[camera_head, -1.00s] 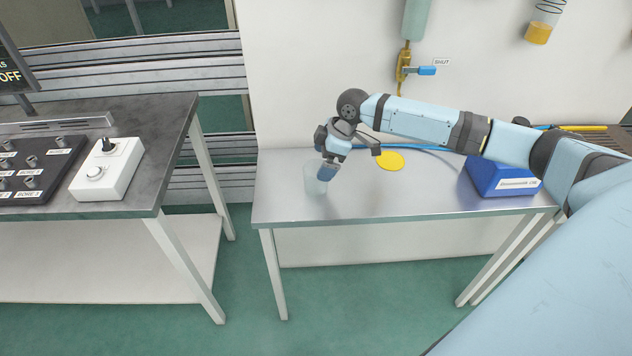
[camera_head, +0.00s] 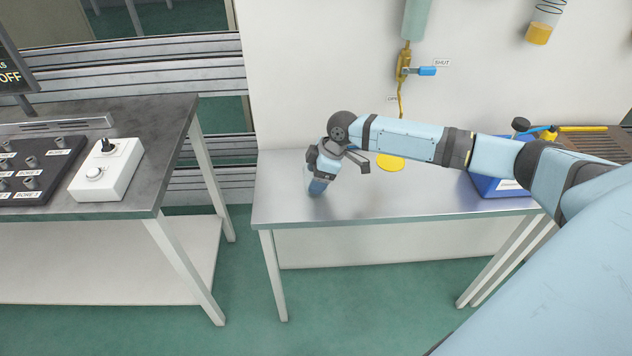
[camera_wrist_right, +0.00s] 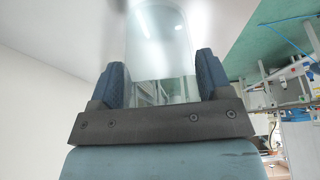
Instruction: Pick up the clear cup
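The clear cup (camera_head: 308,183) stands on the left part of the metal table, mostly hidden behind my right gripper (camera_head: 318,186) in the head view. In the right wrist view the clear cup (camera_wrist_right: 160,42) lies between the two dark blue fingers of the right gripper (camera_wrist_right: 158,68). The fingers are apart, one on each side of the cup, at or very near its walls. I cannot tell whether they press on it. My left gripper is not in view.
The metal table (camera_head: 420,206) has free room in its middle. A yellow disc (camera_head: 390,163) lies near the wall, and a blue box (camera_head: 490,186) stands on the right. A bench (camera_head: 150,190) with a white switch box (camera_head: 107,170) is at the left.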

